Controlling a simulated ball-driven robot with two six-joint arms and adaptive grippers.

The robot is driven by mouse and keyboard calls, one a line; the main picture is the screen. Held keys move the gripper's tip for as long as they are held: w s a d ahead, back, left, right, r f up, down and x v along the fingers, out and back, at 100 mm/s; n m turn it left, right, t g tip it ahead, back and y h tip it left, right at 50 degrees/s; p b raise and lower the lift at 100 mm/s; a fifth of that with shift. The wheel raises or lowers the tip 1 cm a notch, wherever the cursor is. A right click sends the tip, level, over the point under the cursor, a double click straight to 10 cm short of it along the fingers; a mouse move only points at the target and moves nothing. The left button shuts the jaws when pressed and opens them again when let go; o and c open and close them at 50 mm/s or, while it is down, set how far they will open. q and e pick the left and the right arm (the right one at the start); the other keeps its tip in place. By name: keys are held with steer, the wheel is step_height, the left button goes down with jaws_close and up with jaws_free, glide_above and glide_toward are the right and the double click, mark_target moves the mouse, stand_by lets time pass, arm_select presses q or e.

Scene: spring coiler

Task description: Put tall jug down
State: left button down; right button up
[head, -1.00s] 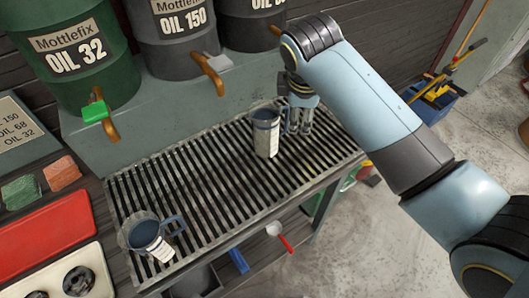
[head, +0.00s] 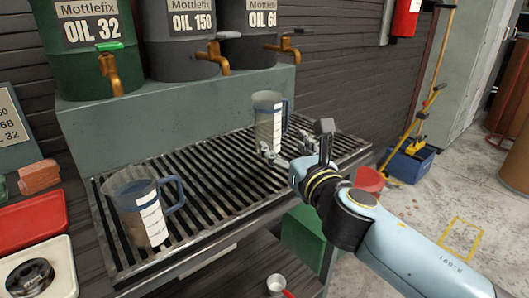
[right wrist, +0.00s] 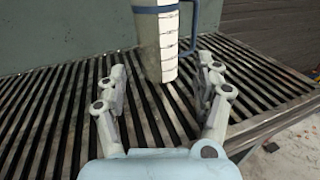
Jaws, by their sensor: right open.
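The tall jug (head: 268,120), clear with a white scale strip and a blue handle, stands upright on the slatted grate toward its back right. It also shows in the right wrist view (right wrist: 157,45), where its top is cut off. My right gripper (head: 283,152) is open and empty at the near side of this jug. In the right wrist view its fingers (right wrist: 163,75) are spread to either side of the jug's lower part, with the jug a little beyond them. My left gripper is not in view.
A wider jug (head: 140,210) with a blue handle stands on the grate (head: 215,185) at the front left. Oil drums with taps stand behind, above a grey-green ledge (head: 190,110). The grate between the jugs is clear. A red tray (head: 30,220) lies at the left.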

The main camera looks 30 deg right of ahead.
mark_target(266, 125)
steer(key=shift+w+a, duration=0.1)
steer(key=shift+w, duration=0.2)
steer(key=x, duration=1)
steer(key=shift+r, duration=0.15)
steer(key=shift+s, duration=0.1)
steer(key=c, duration=1.2)
steer(key=shift+r, duration=0.15)
